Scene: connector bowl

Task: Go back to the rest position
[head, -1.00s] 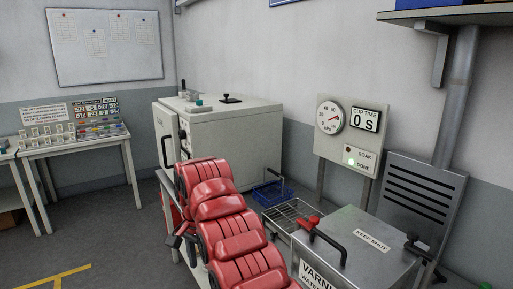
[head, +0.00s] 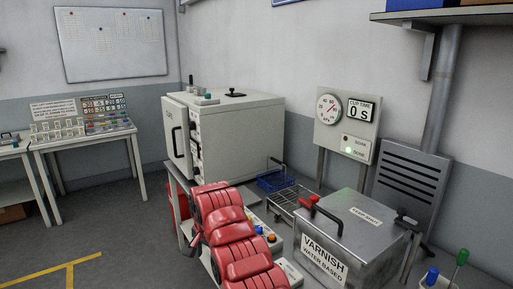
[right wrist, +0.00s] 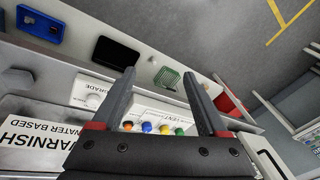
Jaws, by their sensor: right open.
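My right arm, with red segments, reaches up from the bottom middle of the head view, beside the oven. Its gripper tips cannot be made out clearly there. In the right wrist view my right gripper (right wrist: 160,75) shows two dark fingers spread apart, with nothing between them. Beyond the fingers is a pale panel with several coloured knobs (right wrist: 158,127). My left gripper is in no view.
The grey varnish tank (head: 330,265), lid down, stands right of my arm. A white oven (head: 240,125) stands behind it. A timer panel (head: 345,125) reads 0 S. Open floor (head: 120,235) lies left.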

